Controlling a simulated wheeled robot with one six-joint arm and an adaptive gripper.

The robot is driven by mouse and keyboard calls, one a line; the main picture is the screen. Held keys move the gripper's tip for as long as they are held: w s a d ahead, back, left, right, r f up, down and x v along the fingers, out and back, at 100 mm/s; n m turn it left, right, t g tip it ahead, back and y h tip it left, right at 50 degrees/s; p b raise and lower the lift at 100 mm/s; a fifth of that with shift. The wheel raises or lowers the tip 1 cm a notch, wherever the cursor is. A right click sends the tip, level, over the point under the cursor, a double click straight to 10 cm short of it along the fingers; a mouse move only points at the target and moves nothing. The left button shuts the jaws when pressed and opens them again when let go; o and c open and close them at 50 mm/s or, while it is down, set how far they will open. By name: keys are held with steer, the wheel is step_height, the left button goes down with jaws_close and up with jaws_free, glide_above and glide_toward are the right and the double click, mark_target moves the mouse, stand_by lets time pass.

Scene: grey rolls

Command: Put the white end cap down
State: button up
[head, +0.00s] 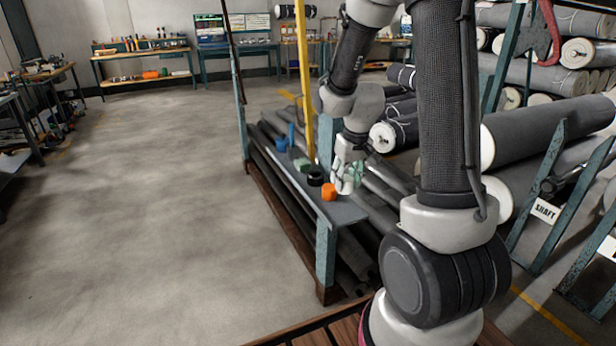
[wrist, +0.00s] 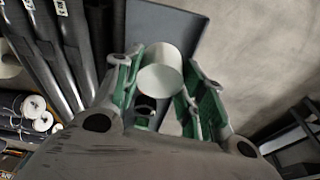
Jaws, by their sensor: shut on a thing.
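The white end cap (wrist: 162,76) is a short pale cylinder between the green-padded fingers of my gripper (wrist: 160,88) in the wrist view. My gripper is shut on it. In the head view my gripper (head: 349,174) is over the near part of a narrow grey shelf (head: 347,212), just right of an orange cap. The cap is partly hidden by the fingers there, and I cannot tell whether it touches the shelf. The shelf also shows behind the cap in the wrist view (wrist: 182,25).
On the shelf stand the orange cap (head: 328,193), a black ring (head: 315,177), a green block (head: 302,165) and blue pieces (head: 282,146). A yellow post (head: 304,80) rises beside them. Large grey rolls (head: 545,130) lie at the right. The floor at left is clear.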

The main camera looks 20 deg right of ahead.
mark_target(341, 210)
steer(key=shift+w+d+r, duration=0.2)
steer(key=shift+w+r, duration=0.2)
steer(key=shift+w+d+n, duration=0.1)
steer(key=shift+w+n, duration=0.05)
steer(key=shift+n, duration=0.15)
steer(key=x, duration=0.3)
steer(key=s+x, duration=0.1)
steer(key=x, duration=0.2)
steer(key=s+x, duration=0.1)
steer(key=x, duration=0.2)
steer(key=shift+w+f, duration=0.1)
steer(key=shift+f, duration=0.35)
steer(key=o, duration=0.8)
steer(key=shift+r, duration=0.1)
